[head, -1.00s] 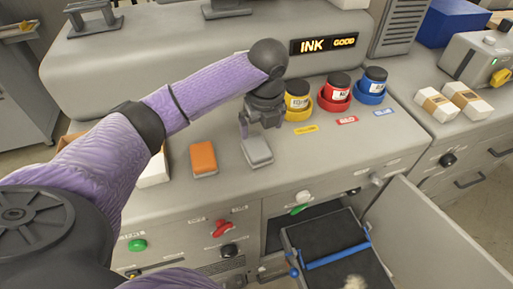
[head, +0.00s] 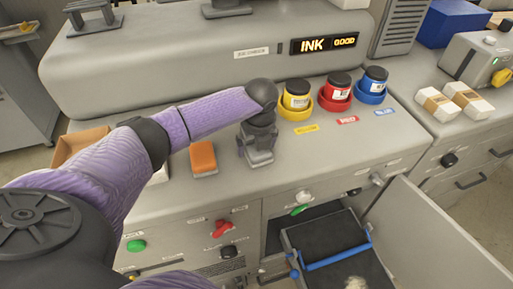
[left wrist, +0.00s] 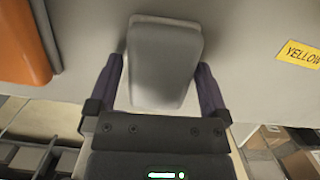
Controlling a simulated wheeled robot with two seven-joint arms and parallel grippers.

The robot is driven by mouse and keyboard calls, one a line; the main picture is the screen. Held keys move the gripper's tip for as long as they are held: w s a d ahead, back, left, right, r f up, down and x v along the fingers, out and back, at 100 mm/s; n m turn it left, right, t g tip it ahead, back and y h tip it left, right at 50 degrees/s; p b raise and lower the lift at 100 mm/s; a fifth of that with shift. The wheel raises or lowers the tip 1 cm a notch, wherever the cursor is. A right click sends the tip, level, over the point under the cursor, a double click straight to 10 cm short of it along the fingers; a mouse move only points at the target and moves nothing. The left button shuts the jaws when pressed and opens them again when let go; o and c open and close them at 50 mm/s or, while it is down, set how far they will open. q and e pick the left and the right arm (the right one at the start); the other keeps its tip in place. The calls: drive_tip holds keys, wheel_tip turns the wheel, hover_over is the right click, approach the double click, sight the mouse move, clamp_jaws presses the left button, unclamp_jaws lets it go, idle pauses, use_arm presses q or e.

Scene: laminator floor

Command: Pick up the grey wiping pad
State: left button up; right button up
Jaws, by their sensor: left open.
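The grey wiping pad (head: 262,158) lies on the machine's grey top, mostly hidden under my left gripper in the head view. In the left wrist view the pad (left wrist: 163,62) lies between the two fingers, with a finger on each side. My left gripper (head: 257,152) points down over it; it also shows in the left wrist view (left wrist: 160,92). It is open, and I cannot tell whether a finger touches the pad. My right gripper is not in view.
An orange pad (head: 203,158) lies just left of the grey one. Yellow (head: 296,100), red (head: 336,92) and blue (head: 372,86) ink pots stand behind to the right. An open cabinet door (head: 425,235) and a pulled-out black tray (head: 335,255) are below.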

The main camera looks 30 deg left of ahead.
use_arm(q)
drive_tip(key=shift+f, duration=0.25)
drive_tip(key=c, duration=1)
